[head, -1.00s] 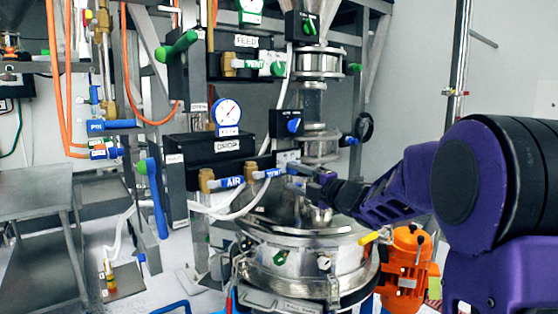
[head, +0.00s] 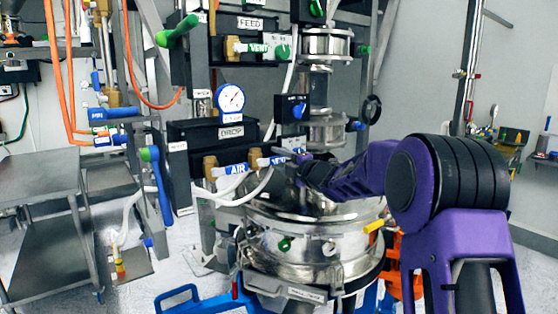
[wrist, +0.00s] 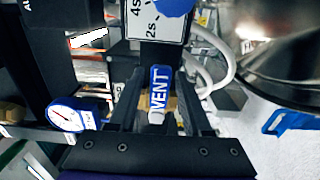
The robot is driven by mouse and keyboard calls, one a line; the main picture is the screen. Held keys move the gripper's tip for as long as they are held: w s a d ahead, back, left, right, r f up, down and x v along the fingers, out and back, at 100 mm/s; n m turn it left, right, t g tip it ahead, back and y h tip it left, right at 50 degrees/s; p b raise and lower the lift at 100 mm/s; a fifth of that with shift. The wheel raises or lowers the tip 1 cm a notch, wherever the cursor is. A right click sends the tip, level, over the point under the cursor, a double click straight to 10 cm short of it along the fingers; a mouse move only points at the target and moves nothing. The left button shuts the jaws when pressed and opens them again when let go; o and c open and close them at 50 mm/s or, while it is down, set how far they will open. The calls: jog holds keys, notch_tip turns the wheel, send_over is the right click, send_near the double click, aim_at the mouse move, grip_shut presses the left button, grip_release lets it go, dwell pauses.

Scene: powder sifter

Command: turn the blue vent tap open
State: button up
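The blue vent tap (head: 270,161) is a small handle lettered VENT on a brass valve, below the DROP box in the head view. In the wrist view the vent tap (wrist: 160,82) lies lengthwise between my two dark fingers. My gripper (wrist: 162,100) looks open around it, with a narrow gap on each side; contact is unclear. In the head view my gripper (head: 288,157) is at the right end of the tap and partly hides it.
The blue AIR tap (head: 236,169) is close to the left. A pressure gauge (head: 230,97) and the black DROP box (head: 210,133) are above. The steel sifter (head: 315,245) stands below my arm. A white hose (head: 225,200) loops beneath the taps.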

grip_shut()
dwell(1.2)
